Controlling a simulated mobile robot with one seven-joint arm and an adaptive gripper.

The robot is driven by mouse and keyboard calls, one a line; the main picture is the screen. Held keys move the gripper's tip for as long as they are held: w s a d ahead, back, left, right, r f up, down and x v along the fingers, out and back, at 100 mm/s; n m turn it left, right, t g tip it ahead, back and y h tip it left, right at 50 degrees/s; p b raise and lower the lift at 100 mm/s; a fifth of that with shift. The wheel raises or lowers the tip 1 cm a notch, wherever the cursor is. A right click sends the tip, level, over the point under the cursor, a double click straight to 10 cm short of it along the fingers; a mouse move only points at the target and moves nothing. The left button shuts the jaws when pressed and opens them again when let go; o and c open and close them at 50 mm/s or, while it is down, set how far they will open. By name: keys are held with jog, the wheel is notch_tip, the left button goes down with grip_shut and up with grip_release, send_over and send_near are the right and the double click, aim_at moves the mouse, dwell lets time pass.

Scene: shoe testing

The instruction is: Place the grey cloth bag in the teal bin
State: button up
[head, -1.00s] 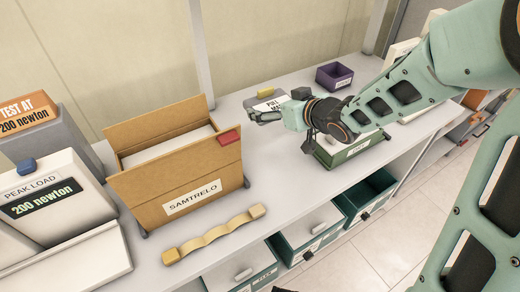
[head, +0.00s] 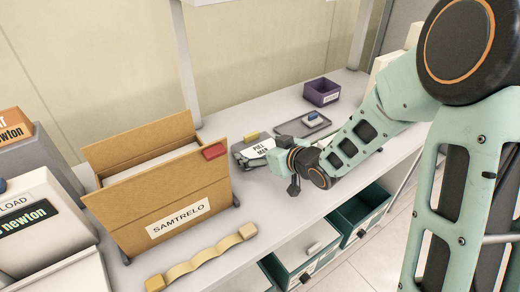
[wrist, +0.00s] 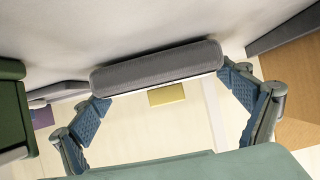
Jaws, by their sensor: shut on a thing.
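The grey bag (wrist: 155,67) lies between the two fingers of my gripper (wrist: 165,90) in the wrist view, and the fingers close on its ends. In the head view the gripper (head: 282,145) is at the grey bag (head: 243,162), beside a white "PULL MAX" label. My wrist and arm hide part of that spot. A teal bin (head: 372,222) stands open on the lower level under the table's front edge. A second teal bin (head: 290,254) is left of it, with a pale thing in it. A dark green wall (wrist: 12,115) shows at the wrist view's left edge.
The cardboard box (head: 160,222) marked SAMTRELO stands left of my gripper. A yellow block (head: 251,136) is behind the label. A grey tray (head: 285,129) and a purple bin (head: 322,92) are farther back. A yellow strap (head: 205,257) lies in front.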

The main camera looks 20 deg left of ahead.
jog(key=shift+f, duration=0.15)
jog(key=o, duration=0.9)
